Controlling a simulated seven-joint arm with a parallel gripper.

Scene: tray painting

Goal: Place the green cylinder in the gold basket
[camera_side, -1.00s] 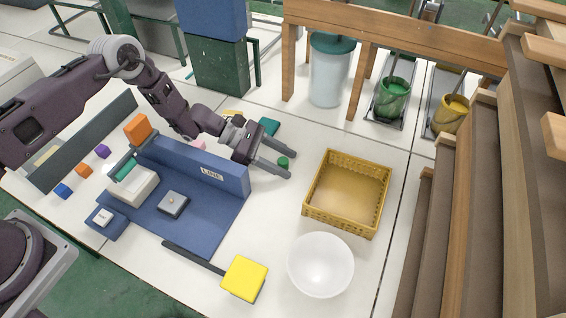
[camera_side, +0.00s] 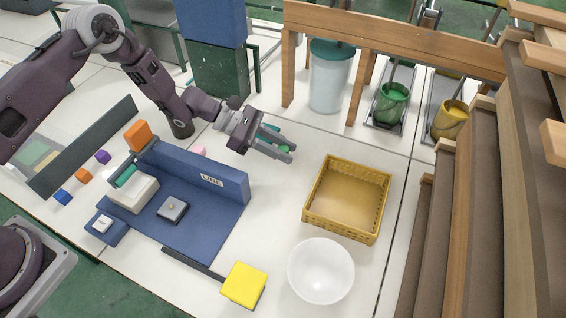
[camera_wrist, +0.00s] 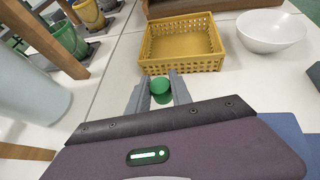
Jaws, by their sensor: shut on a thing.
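The green cylinder (camera_wrist: 161,88) is held between the two fingers of my gripper (camera_wrist: 158,92) in the wrist view. In the side view my gripper (camera_side: 287,150) is shut on the green cylinder (camera_side: 284,149), which is partly hidden by the fingers, above the white table. The gold basket (camera_side: 314,222) stands to the right of and nearer than my gripper, apart from it. In the wrist view the gold basket (camera_wrist: 180,66) lies just beyond the fingertips. Its visible inside looks empty.
A white bowl (camera_side: 320,270) stands in front of the basket. A blue fixture with an upright wall (camera_side: 205,172) is left of it, with a yellow block (camera_side: 243,284) nearby. A wooden frame (camera_side: 400,45) and buckets stand behind. The table between gripper and basket is clear.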

